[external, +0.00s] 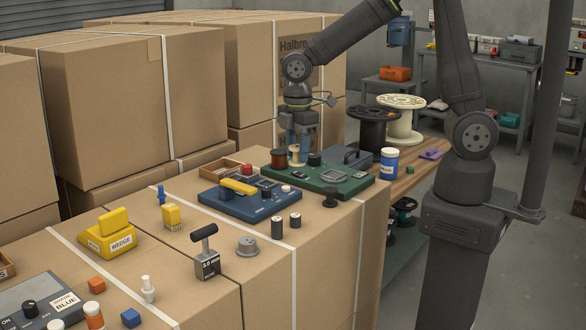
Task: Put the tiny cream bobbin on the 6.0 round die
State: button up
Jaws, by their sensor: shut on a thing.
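My gripper (297,145) points down over the green board (345,187) and is shut on the tiny cream bobbin (296,159). The bobbin is upright, low over the board's left part; I cannot tell whether its base touches anything. A copper-brown spool (278,159) stands just left of it and a small dark spool (314,159) just right. I cannot read a 6.0 label anywhere, so I cannot tell which item is the 6.0 round die.
A blue tray (250,205) with a yellow bar lies in front of the green board. A blue-and-white jar (389,163), a large black spool (372,128) and a large cream spool (400,118) stand to the right. Tall cartons (110,110) rise behind at left.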

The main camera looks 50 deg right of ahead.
jog(key=a+r+n, duration=0.1)
jog(key=a+n, duration=0.1)
jog(key=a, duration=1)
send_over(247, 240)
jog(key=f, duration=0.4)
jog(key=d+f, duration=0.1)
jog(key=f, duration=0.1)
jog(key=shift+w+f, duration=0.1)
jog(key=shift+w, duration=0.05)
jog(key=shift+a+f, duration=0.3)
jog(key=shift+a, duration=0.15)
jog(key=shift+f, duration=1.95)
jog(key=shift+f, duration=0.15)
jog(key=o, duration=1)
jog(key=r, duration=1.2)
jog(key=shift+s+r, duration=0.15)
jog(key=shift+s, duration=0.05)
